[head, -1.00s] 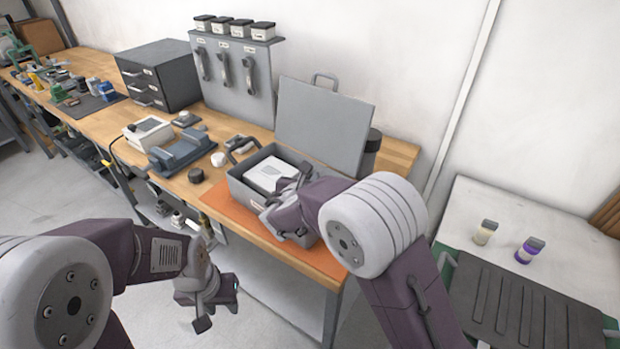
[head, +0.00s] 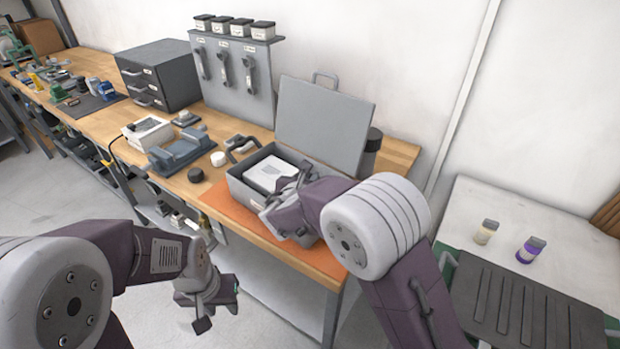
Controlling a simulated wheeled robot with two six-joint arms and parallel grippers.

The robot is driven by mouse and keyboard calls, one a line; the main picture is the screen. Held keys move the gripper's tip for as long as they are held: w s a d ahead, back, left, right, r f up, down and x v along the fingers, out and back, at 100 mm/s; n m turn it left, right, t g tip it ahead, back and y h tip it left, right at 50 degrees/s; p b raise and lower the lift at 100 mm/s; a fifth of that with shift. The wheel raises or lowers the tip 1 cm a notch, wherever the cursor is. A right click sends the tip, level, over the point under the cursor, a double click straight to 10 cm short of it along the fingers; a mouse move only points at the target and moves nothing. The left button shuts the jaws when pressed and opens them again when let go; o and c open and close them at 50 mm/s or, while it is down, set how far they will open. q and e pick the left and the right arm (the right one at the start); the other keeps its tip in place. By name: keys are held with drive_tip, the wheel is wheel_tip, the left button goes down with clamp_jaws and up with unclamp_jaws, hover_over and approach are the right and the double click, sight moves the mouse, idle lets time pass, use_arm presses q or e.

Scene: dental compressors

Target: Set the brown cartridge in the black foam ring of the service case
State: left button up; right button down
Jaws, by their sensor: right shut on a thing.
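The open grey service case (head: 236,188) stands on the bench, with its lid (head: 322,125) raised behind it. A white booklet or card (head: 270,176) with a grey print covers most of its inside, and dark lining shows along the back. The black foam ring and the brown cartridge cannot be made out. My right gripper (head: 270,208) is over the case's front right side, shut at the booklet's near edge; its fingertips are partly hidden. My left gripper (head: 218,308) hangs open and empty in front of the bench, below its top.
An orange mat (head: 240,216) lies under the case. A black round cap (head: 196,175), a white round cap (head: 218,159) and a grey-blue device (head: 180,152) stand to its left. A dark canister (head: 372,143) is behind the lid. Two small vials (head: 530,250) stand on the right table.

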drive_tip(key=shift+f+b, duration=0.5)
drive_tip(key=c, duration=1.7)
unclamp_jaws()
drive_tip(key=shift+c, duration=0.2)
drive_tip(key=shift+p+v, duration=0.3)
drive_tip(key=shift+v, duration=1.2)
drive_tip(key=p+v, duration=0.1)
drive_tip(key=v, duration=0.2)
drive_tip(key=shift+s+a+r, duration=0.15)
drive_tip(key=shift+s+r, duration=0.05)
drive_tip(key=shift+s, duration=0.05)
drive_tip(key=shift+p+v, duration=0.55)
drive_tip(key=shift+v, duration=1.35)
drive_tip(key=shift+s, duration=0.35)
